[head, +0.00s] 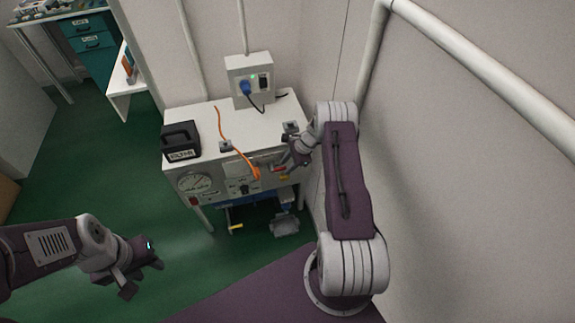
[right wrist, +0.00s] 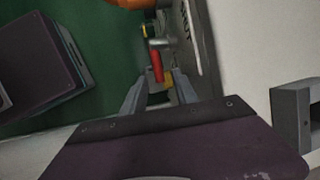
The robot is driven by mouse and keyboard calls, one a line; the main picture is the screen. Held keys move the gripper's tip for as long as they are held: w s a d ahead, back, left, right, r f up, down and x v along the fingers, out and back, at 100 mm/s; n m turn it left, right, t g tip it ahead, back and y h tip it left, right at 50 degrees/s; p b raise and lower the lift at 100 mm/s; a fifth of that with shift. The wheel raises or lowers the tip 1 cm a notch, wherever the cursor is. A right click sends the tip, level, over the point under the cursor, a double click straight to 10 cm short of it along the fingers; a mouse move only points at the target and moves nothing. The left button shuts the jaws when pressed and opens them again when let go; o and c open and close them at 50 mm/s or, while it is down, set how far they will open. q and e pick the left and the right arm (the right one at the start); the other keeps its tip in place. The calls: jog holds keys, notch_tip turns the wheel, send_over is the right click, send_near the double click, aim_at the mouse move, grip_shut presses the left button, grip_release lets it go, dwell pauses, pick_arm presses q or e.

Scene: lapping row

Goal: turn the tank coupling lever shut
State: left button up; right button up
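A small red lever (head: 277,168) sits on the front of the white bench unit, close to my right gripper (head: 286,163). In the right wrist view the red lever (right wrist: 157,66) stands between and just beyond the two spread fingers of that gripper (right wrist: 159,95). I cannot tell whether a finger touches it. A yellow part (right wrist: 168,78) shows beside the lever. An orange hose (head: 228,140) runs over the bench top and down its front, ending left of the lever. My left gripper (head: 143,273) hangs over the floor at lower left, apparently open and empty.
The white bench (head: 200,113) carries a black labelled box (head: 180,141) and a round gauge (head: 195,183) on its front. A socket box (head: 249,79) with a blue plug is behind. A wall closes the right side. Green floor (head: 110,175) is clear at left.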

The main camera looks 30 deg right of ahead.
grip_shut()
jog(key=shift+r, duration=0.1)
